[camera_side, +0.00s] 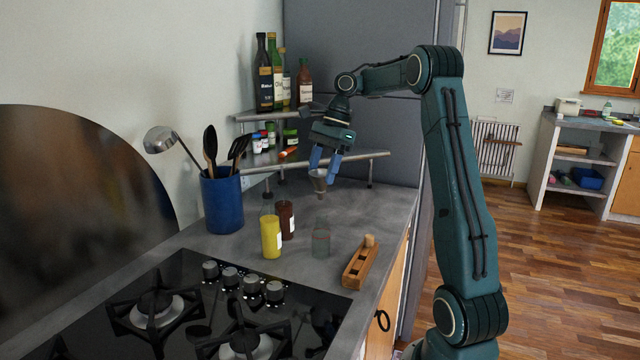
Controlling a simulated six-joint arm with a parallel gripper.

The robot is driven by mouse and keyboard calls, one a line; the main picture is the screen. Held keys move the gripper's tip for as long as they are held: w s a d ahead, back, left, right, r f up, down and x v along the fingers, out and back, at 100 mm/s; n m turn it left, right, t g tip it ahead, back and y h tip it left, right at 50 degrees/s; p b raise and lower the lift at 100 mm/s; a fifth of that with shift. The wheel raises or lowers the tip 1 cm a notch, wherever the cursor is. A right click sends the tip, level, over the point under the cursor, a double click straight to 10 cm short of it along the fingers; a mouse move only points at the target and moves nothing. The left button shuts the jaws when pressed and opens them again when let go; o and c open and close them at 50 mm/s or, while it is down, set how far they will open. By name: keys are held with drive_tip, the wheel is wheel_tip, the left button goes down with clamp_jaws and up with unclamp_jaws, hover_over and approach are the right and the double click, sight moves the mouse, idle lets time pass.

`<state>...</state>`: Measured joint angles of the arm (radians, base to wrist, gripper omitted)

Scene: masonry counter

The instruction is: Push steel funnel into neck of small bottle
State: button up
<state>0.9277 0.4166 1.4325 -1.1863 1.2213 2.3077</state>
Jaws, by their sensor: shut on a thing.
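My gripper (324,164) points down above the counter, its blue fingers shut on the steel funnel (319,182). The funnel is held with its spout downward, roughly above a small clear bottle (321,238) and apart from it. The small bottle stands upright on the grey counter, and its neck looks open. A bottle of yellow liquid (271,237) and a dark brown bottle (287,220) stand to its left.
A wooden block with holes and a cork-like knob (360,262) lies right of the small bottle. A blue utensil crock (222,200) stands left, a gas hob (200,310) in front. A corner shelf (345,160) with bottles and jars is behind my gripper.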

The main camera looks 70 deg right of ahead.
sight(323, 191)
drive_tip(key=shift+f, duration=1.7)
drive_tip(key=shift+f, duration=1.35)
idle(0.8)
drive_tip(key=o, duration=1.3)
drive_tip(key=shift+c, duration=0.2)
drive_tip(key=v, duration=0.7)
drive_tip(key=shift+s+d+r, duration=0.1)
drive_tip(key=shift+r, duration=0.1)
